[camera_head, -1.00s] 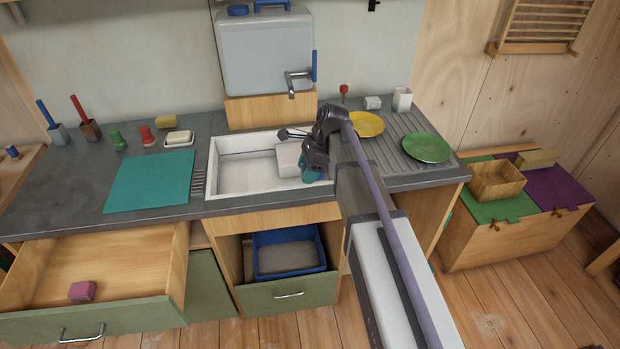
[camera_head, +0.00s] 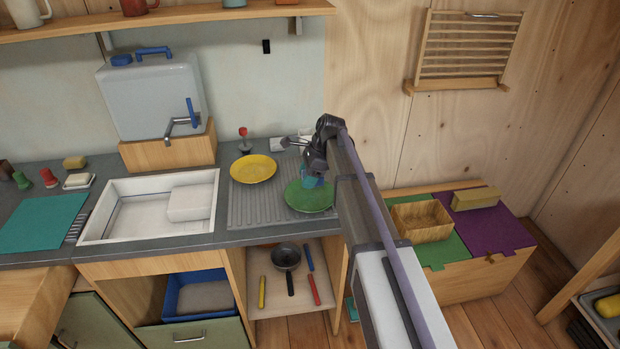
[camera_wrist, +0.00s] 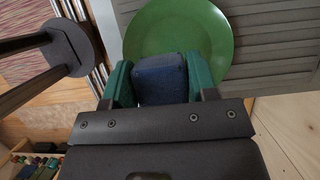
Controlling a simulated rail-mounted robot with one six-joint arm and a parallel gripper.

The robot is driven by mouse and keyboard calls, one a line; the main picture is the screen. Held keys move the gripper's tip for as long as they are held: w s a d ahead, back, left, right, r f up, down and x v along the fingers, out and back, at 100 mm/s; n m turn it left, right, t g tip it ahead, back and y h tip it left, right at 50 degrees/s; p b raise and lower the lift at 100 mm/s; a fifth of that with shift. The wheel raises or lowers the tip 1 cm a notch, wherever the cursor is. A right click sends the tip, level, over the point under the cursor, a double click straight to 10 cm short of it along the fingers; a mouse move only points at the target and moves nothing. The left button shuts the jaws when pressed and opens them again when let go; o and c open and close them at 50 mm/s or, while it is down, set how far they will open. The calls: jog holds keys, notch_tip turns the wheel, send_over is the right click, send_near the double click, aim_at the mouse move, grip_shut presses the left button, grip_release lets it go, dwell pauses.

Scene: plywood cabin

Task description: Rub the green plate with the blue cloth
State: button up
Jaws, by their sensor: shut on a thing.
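The green plate (camera_head: 308,197) lies on the grooved drainboard (camera_head: 262,214) to the right of the sink. In the wrist view the plate (camera_wrist: 178,30) spreads out just beyond the fingertips. My gripper (camera_wrist: 160,80) is shut on the blue cloth (camera_wrist: 161,78), which is bunched between its green fingers. In the head view my gripper (camera_head: 313,180) is over the far part of the plate. The cloth looks to be at the plate's surface, but I cannot tell whether it touches. My arm hides the plate's right side in the head view.
A yellow plate (camera_head: 253,168) lies left of the green plate. A white cup (camera_head: 283,144) seems to lie on its side behind my gripper. The white sink (camera_head: 130,222) holds a white block (camera_head: 190,203). A wooden basket (camera_head: 421,221) stands on the chest at right.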

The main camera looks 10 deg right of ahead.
aim_at(302, 202)
jog(key=shift+a+f, duration=0.2)
jog(key=shift+a, duration=0.15)
jog(key=shift+f+b, duration=0.3)
jog(key=shift+b, duration=0.2)
notch_tip(302, 202, down, 7)
jog(key=b, duration=0.6)
jog(key=shift+d+r+b, duration=0.1)
jog(key=shift+b, duration=0.3)
jog(key=shift+w+r, duration=0.15)
jog(key=shift+w, duration=0.2)
jog(key=shift+w+d, duration=0.1)
jog(key=shift+w, duration=1.45)
jog(key=shift+s, duration=2)
jog(key=shift+w, duration=1.9)
jog(key=s, duration=0.3)
jog(key=shift+s, duration=0.15)
jog(key=shift+s+r+p, duration=0.2)
jog(key=shift+r+p, duration=0.05)
jog(key=shift+p, duration=0.25)
notch_tip(302, 202, up, 7)
jog(key=p, duration=0.7)
jog(key=shift+f, duration=0.15)
